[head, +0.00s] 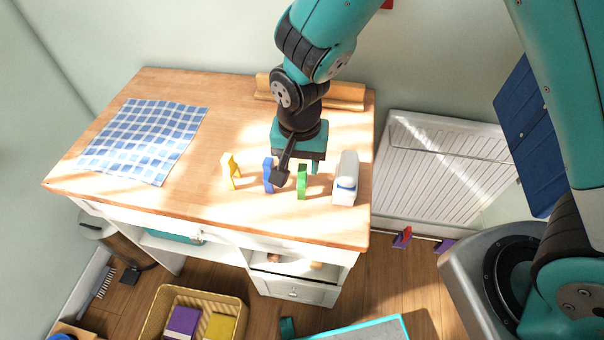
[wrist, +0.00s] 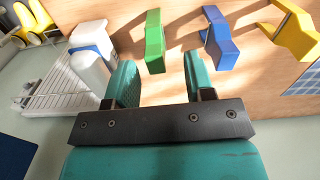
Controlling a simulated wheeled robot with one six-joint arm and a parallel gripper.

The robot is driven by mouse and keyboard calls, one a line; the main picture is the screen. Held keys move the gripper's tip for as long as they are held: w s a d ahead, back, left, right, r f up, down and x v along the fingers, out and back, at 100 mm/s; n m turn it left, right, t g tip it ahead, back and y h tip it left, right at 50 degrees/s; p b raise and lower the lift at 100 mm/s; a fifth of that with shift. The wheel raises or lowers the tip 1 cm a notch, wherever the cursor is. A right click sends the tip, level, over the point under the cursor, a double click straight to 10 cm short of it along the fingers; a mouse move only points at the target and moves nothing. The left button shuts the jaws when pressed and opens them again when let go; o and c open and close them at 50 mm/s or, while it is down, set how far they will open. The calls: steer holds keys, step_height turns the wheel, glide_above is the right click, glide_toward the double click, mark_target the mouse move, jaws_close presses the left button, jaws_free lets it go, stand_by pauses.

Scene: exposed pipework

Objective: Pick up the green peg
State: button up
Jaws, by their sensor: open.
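The green peg (head: 302,182) stands upright on the wooden desk, between a blue peg (head: 268,175) and a white bottle-like item (head: 346,178). My gripper (head: 298,172) is above the desk, close to the green peg, with its jaws apart and nothing between them. In the wrist view the green peg (wrist: 154,42) lies ahead of the gap between the two teal fingers (wrist: 160,85), apart from both. The blue peg (wrist: 219,38) is ahead of the right finger there. A yellow peg (head: 231,170) stands further left.
The desk (head: 150,205) holds a blue checkered cloth (head: 145,138) at left and a wooden roll-like piece (head: 345,95) at the back. A white radiator (head: 440,165) is right of the desk. A basket (head: 195,300) stands on the floor in front.

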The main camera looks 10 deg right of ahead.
mark_target(302, 181)
steer(key=shift+s+d+f+p, duration=0.1)
steer(key=shift+f+p, duration=0.25)
steer(key=shift+f, duration=0.8)
steer(key=shift+s+d+f+p, duration=0.1)
steer(key=shift+f+p, duration=0.2)
steer(key=shift+f, duration=0.8)
jaws_close()
steer(key=shift+w, duration=0.1)
